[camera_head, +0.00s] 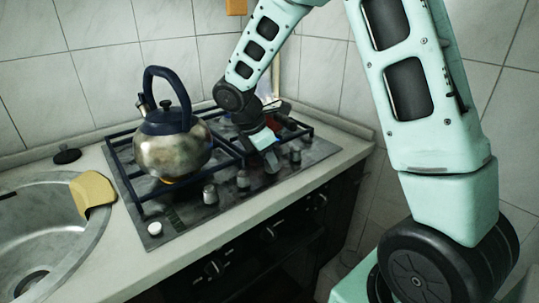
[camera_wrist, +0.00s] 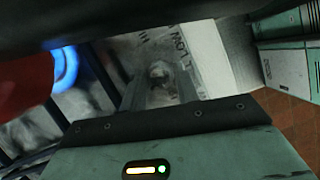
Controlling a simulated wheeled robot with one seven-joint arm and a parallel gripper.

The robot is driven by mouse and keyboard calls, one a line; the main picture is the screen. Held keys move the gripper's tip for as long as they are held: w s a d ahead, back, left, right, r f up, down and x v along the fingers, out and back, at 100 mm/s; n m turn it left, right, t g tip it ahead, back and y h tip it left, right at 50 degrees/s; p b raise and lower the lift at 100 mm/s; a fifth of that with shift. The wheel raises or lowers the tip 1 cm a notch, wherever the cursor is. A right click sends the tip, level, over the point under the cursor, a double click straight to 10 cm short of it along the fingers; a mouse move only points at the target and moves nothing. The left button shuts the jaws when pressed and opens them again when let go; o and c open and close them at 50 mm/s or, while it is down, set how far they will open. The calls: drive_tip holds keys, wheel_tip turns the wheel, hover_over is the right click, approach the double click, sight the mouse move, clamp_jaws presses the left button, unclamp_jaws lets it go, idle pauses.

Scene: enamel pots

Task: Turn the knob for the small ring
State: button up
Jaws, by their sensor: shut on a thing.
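My gripper (camera_head: 270,160) reaches down to the knob row at the right part of the hob's front strip. In the wrist view a small round knob (camera_wrist: 160,73) sits between the fingertips (camera_wrist: 162,88), which are shut on it. Printed words, including what looks like LOW, surround this knob. In the head view the gripper largely hides it. A bright blue ring (camera_wrist: 65,66) glows at the left of the wrist view, beside a red object (camera_wrist: 18,85). I cannot tell which ring this knob serves.
A worn metal kettle (camera_head: 172,150) with a dark blue handle stands on the left of the hob (camera_head: 165,215). Other knobs (camera_head: 210,194) line the front strip. A sink (camera_head: 45,235) with a yellow cloth (camera_head: 92,192) lies to the left. A tiled wall rises behind.

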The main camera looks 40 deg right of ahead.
drive_tip(key=m+g+p, duration=0.1)
drive_tip(key=m+p, duration=0.1)
drive_tip(key=m, duration=0.1)
drive_tip(key=shift+w+r+p, duration=0.1)
drive_tip(key=shift+r+p, duration=0.1)
drive_tip(key=shift+p, duration=0.15)
drive_tip(key=shift+f+m+g+y+p, duration=0.15)
drive_tip(key=shift+m+g+y+p, duration=0.4)
drive_tip(key=shift+m+p, duration=0.75)
drive_tip(key=shift+m, duration=0.4)
drive_tip(key=o, duration=1)
drive_tip(key=v, duration=1.7)
drive_tip(key=shift+w, duration=0.1)
